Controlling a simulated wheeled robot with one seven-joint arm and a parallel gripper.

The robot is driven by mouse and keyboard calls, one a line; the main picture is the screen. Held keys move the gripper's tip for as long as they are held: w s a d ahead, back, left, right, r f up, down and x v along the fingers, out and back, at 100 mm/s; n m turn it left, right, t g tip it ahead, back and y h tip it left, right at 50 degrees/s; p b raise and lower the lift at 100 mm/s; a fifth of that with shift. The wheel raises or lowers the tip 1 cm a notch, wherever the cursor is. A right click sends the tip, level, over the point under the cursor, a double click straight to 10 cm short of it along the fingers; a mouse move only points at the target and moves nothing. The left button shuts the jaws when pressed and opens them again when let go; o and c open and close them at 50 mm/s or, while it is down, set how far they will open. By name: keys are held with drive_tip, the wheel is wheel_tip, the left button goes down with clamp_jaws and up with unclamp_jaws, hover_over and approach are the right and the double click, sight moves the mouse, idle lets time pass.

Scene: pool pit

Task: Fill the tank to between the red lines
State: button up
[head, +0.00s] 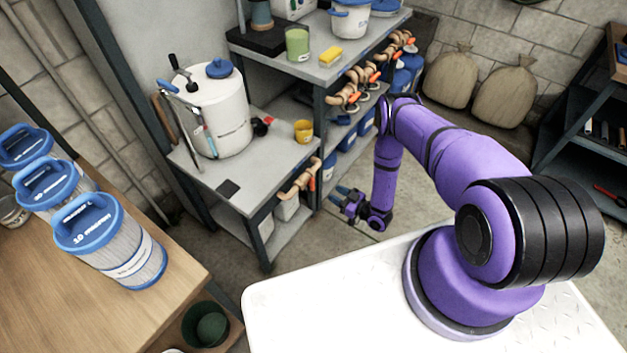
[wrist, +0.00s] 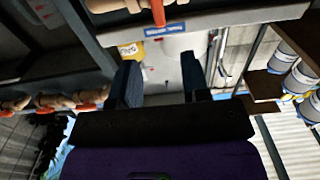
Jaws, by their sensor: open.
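The white tank (head: 216,110) with a blue cap (head: 219,68) stands on the grey bench (head: 254,165) at left centre of the head view. A clear sight tube (head: 208,138) with coloured marks runs up its front; the level is too small to read. A red-and-black valve or knob (head: 262,126) sits at its base, and a yellow cup (head: 303,131) is to the right. Black-handled tools or levers stand at its left. My gripper (head: 346,196) is open and empty, low and right of the bench. Its two dark blue fingers also show in the wrist view (wrist: 160,84).
Pipes with orange-handled valves (head: 352,95) line the shelf at the back. One more pipe with an orange handle (head: 302,177) sticks out below the bench's right edge. Blue-capped filters (head: 107,240) stand on the wooden table at left.

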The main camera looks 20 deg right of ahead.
sight(314, 181)
drive_tip(key=x, duration=1)
drive_tip(key=shift+w+a, duration=0.2)
drive_tip(key=shift+w, duration=0.1)
clamp_jaws()
